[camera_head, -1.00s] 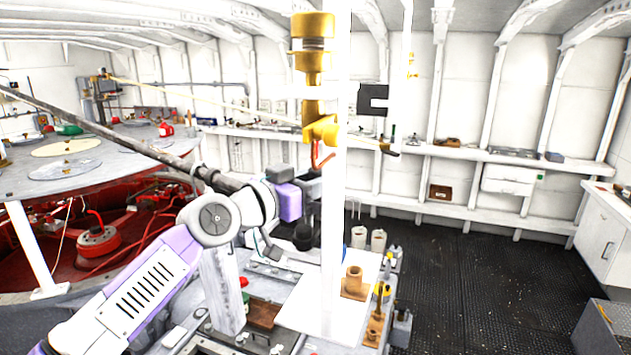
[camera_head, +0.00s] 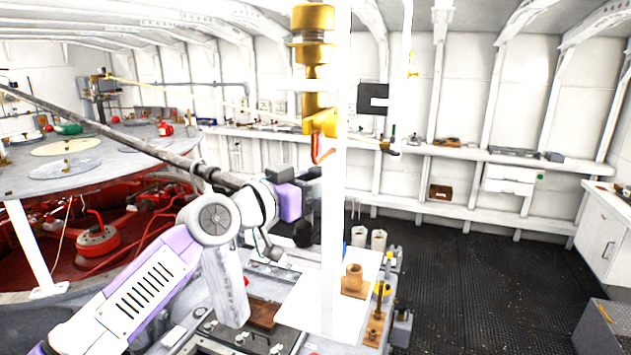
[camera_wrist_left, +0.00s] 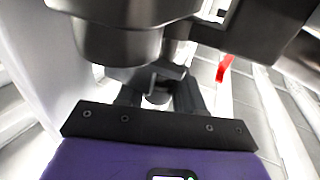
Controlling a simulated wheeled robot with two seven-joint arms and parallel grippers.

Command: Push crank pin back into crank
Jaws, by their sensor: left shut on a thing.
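My left arm comes in from the left, and its gripper (camera_wrist_left: 157,92) shows in the left wrist view with dark fingers closed on a small grey metal part (camera_wrist_left: 154,76). Whether this part is the crank pin I cannot tell. A large dark metal cylinder (camera_wrist_left: 118,42) sits just beyond the fingers and hides part of them. In the head view a white post covers the fingertips. A red-orange lever (camera_head: 321,150) shows just above the gripper, below a brass fitting (camera_head: 314,60). A red piece (camera_wrist_left: 224,68) also shows in the wrist view. My right gripper is not in view.
A bright white post (camera_head: 335,250) stands close in front of the gripper. A round grey table (camera_head: 40,180) is at left. Dark floor (camera_head: 480,270) at right is clear.

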